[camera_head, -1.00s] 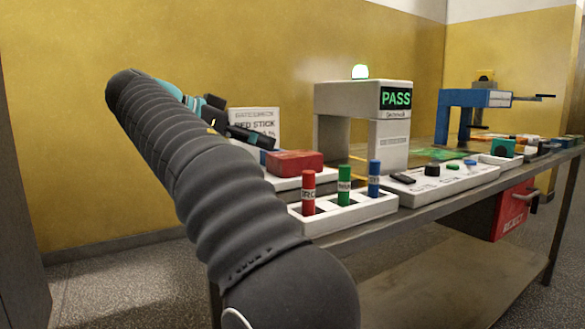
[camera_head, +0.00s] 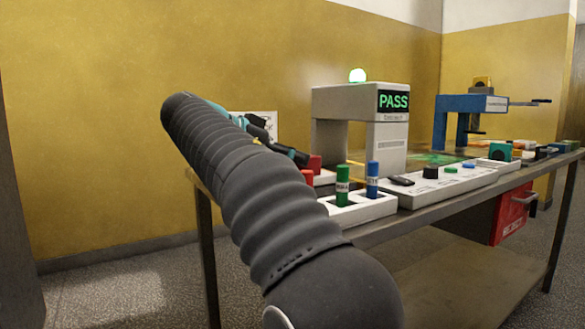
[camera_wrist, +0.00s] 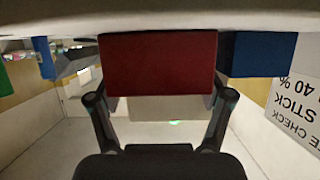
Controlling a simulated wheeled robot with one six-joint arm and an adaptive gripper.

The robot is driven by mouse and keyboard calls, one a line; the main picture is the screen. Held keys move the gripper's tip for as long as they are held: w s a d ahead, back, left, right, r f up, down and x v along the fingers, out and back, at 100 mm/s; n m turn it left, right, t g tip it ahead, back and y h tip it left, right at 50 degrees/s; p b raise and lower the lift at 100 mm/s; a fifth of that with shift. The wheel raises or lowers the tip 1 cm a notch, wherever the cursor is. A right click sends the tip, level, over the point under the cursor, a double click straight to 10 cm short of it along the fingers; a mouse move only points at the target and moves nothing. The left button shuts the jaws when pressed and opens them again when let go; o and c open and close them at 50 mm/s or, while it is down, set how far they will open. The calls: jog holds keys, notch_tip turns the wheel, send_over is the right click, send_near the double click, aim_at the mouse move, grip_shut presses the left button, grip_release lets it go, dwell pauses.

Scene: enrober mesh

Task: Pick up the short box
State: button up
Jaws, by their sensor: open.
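A red box (camera_wrist: 158,63) fills the middle of the wrist view, its broad face towards me. Its lower edge lies between the two fingertips of my gripper (camera_wrist: 162,98). The fingers are spread on either side of the box; I cannot tell whether they touch it. A blue box (camera_wrist: 258,54) stands close beside it on the right. Which of them is the short box is not clear from their visible faces. In the head view my gripper (camera_head: 291,154) is partly hidden by my arm, with a bit of the red box (camera_head: 315,163) showing beyond it.
A white rack with a green stick (camera_head: 343,185) and a blue stick (camera_head: 373,178) stands near the table's front edge. A grey arch with a PASS display (camera_head: 394,102) stands behind it. An upside-down printed sign (camera_wrist: 297,103) shows at the right of the wrist view.

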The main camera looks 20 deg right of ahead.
jog(key=shift+r, duration=0.1)
jog(key=c, duration=1)
